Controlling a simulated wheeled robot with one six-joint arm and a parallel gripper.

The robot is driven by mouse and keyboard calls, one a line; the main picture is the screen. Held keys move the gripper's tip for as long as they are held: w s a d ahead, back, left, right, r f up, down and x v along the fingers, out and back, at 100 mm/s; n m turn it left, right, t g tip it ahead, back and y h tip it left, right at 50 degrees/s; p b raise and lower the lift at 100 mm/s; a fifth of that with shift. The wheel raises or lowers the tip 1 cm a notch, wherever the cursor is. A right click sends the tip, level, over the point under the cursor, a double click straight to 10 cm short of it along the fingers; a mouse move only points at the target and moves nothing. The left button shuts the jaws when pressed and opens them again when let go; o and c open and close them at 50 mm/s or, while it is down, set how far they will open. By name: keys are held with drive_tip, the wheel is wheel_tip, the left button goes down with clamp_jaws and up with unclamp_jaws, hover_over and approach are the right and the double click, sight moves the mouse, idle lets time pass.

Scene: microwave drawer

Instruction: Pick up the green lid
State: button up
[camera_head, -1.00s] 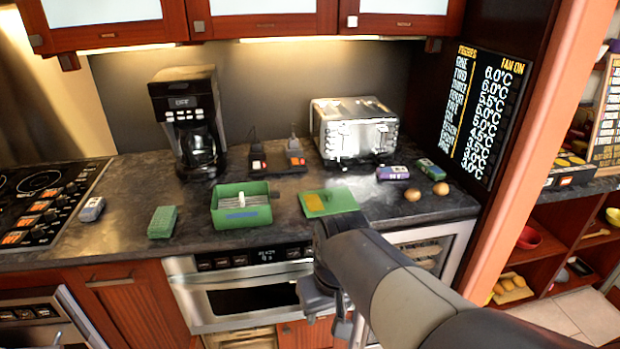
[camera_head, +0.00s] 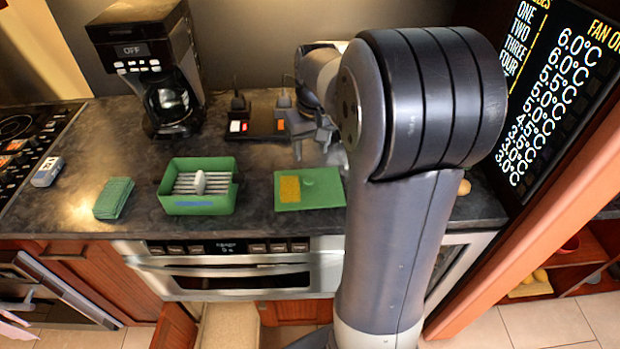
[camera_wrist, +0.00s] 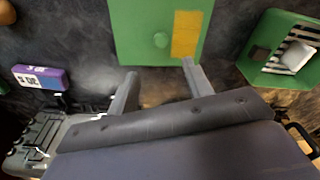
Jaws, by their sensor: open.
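The green lid (camera_head: 318,192) lies flat on the dark counter, with a yellow patch on its left part and a small round green knob. In the wrist view the lid (camera_wrist: 135,25) is at the top centre, beyond the fingertips. My gripper (camera_wrist: 158,72) is open and empty, its two fingers apart just short of the lid's near edge. In the head view my gripper (camera_head: 318,140) is above the counter behind the lid, partly hidden by my arm. The green box (camera_head: 200,205) stands open to the left of the lid, with a rack and a pale object inside.
A black coffee maker (camera_head: 150,65) stands at the back left. A dark tray with plugs (camera_head: 258,120) sits behind the lid. A green sponge (camera_head: 114,198) lies left of the box. A purple packet (camera_wrist: 40,76) and the toaster (camera_wrist: 45,140) show in the wrist view.

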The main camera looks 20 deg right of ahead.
hover_over(309, 180)
wheel_tip(309, 180, down, 5)
drive_tip(key=shift+s+r, duration=0.15)
drive_tip(key=shift+a+f+p, duration=0.1)
drive_tip(key=shift+f+p, duration=0.6)
drive_tip(key=shift+f, duration=2.05)
clamp_jaws()
